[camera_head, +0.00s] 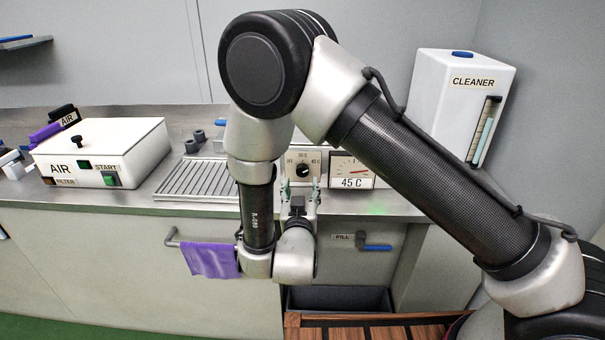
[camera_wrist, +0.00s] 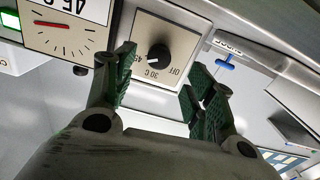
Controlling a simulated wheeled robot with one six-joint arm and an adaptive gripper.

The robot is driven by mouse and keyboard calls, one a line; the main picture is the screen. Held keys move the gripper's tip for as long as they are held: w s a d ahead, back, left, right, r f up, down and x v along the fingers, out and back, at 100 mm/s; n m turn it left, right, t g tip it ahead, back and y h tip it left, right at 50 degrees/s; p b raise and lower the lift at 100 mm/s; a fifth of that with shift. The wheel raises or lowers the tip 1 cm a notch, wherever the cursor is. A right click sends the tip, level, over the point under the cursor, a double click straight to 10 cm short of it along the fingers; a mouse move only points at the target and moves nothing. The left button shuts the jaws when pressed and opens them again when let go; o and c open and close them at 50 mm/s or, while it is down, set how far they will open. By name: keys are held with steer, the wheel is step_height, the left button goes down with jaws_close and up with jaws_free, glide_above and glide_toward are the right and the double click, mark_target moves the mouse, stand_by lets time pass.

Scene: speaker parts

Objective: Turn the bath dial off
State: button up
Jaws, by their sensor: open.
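The bath dial (camera_head: 303,170) is a round black knob on a pale panel at the back of the counter. In the wrist view the dial (camera_wrist: 159,53) appears upside down, with OFF, 30 C and 45 marked around it. Its small white mark seems to point towards the 30 C and 45 side, not at OFF; the exact angle is unclear. My gripper (camera_wrist: 160,78) is open and empty, its green-padded fingers apart on either side of the dial in that view. In the head view my gripper (camera_head: 300,190) is just in front of the panel.
A gauge (camera_head: 351,171) labelled 45 C stands right beside the dial panel. A slotted drain rack (camera_head: 197,180) and a white AIR box (camera_head: 100,150) lie left. A CLEANER dispenser (camera_head: 445,110) stands right. A purple cloth (camera_head: 210,260) hangs on the front rail.

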mark_target(302, 174)
steer(key=w, duration=0.7)
steer(key=shift+w+d, duration=0.15)
steer(key=shift+w, duration=0.1)
steer(key=shift+c, duration=0.5)
steer(key=c, duration=0.9)
